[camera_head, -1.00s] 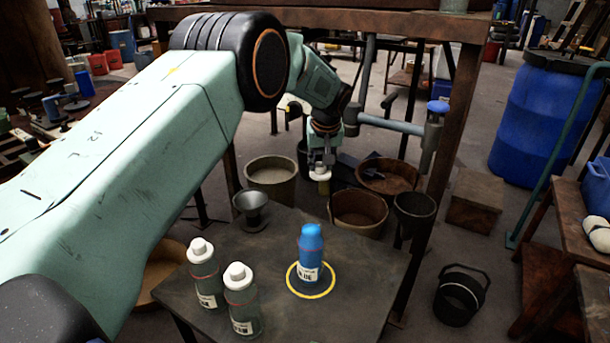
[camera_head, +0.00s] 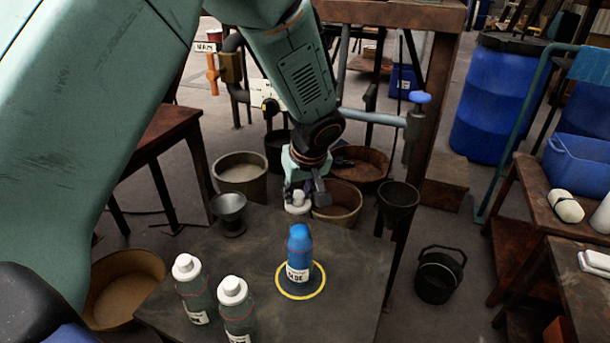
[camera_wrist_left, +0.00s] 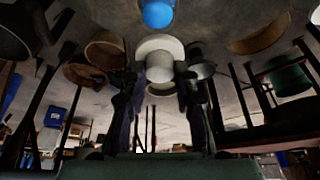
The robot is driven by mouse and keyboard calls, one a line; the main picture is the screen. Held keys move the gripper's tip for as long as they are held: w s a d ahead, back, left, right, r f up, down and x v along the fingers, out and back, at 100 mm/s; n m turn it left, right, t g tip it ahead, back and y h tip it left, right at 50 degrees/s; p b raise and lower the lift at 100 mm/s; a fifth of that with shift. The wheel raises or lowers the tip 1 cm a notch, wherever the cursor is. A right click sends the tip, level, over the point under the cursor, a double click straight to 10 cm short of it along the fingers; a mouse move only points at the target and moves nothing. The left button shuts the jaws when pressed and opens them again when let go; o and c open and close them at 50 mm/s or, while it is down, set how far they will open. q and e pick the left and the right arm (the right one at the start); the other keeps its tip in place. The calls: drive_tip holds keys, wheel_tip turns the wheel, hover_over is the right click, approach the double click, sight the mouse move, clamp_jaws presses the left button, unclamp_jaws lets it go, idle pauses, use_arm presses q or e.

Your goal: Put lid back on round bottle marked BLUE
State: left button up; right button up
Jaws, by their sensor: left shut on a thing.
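The round blue bottle (camera_head: 300,245) stands upright inside a yellow ring on the dark table. It has a label whose letters are hard to read, and no white lid on top. Its blue top shows at the upper edge of the left wrist view (camera_wrist_left: 158,13). My left gripper (camera_head: 306,190) is shut on a white lid (camera_head: 298,206), which is above and beyond the bottle in the head view, apart from it. The lid also shows between the fingers in the left wrist view (camera_wrist_left: 159,58). My right gripper is not in view.
Two round bottles with white lids, one (camera_head: 187,285) and another (camera_head: 235,305), stand at the table's front left. A metal funnel-shaped cup (camera_head: 230,210) is at the back left. The dark table (camera_head: 345,300) is clear right of the bottle. Tubs and a black bucket (camera_head: 438,275) stand on the floor.

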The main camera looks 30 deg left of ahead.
sight(302, 207)
use_arm(q)
drive_tip(key=shift+d, duration=0.2)
drive_tip(key=shift+a+f+b, duration=0.1)
drive_tip(key=shift+f+b, duration=0.5)
drive_tip(key=shift+f, duration=0.2)
wheel_tip(302, 207, down, 3)
drive_tip(key=shift+w+r+b, duration=0.1)
drive_tip(key=shift+b, duration=0.95)
drive_tip(key=shift+f+b, duration=0.95)
drive_tip(key=shift+f, duration=0.05)
drive_tip(key=shift+r, duration=0.1)
drive_tip(key=shift+b, duration=0.35)
drive_tip(key=shift+f+b, duration=0.25)
drive_tip(key=shift+b, duration=0.25)
idle(0.5)
